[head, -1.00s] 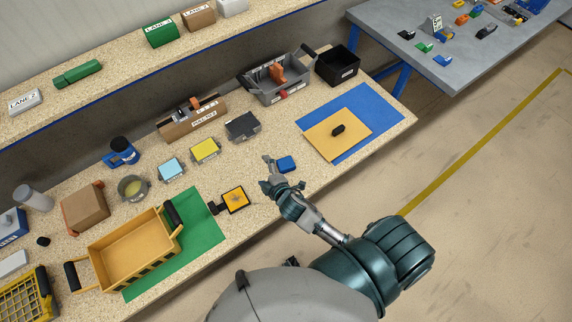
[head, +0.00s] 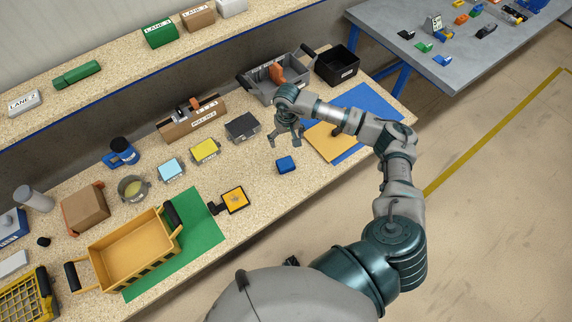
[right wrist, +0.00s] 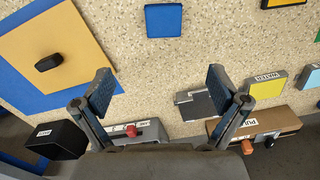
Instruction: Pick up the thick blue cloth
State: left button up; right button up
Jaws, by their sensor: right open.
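The thick blue cloth (head: 286,165) is a small blue folded square lying flat on the speckled bench, near its front edge. It also shows at the top of the right wrist view (right wrist: 163,20), beyond my fingertips. My right gripper (head: 286,141) is open and empty, with its fingers pointing down, slightly behind the cloth in the head view. In the right wrist view my right gripper (right wrist: 161,84) has its two fingers spread wide over bare bench, apart from the cloth. My left gripper is not in view.
A dark grey box (head: 243,127) and a grey bin (head: 262,89) stand behind the gripper. A blue mat (head: 375,105) with a yellow sheet (head: 322,146) lies right. The bench (head: 262,178) around the cloth is bare.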

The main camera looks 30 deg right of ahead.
aim_at(286, 162)
jog(key=f, duration=0.5)
jog(key=f+p, duration=0.1)
jog(key=f, duration=0.5)
jog(key=shift+a+f, duration=0.2)
jog(key=shift+f, duration=0.1)
jog(key=f, duration=0.5)
jog(key=shift+s+a+f, duration=0.1)
jog(key=shift+s+a, duration=0.1)
jog(key=c, duration=1.1)
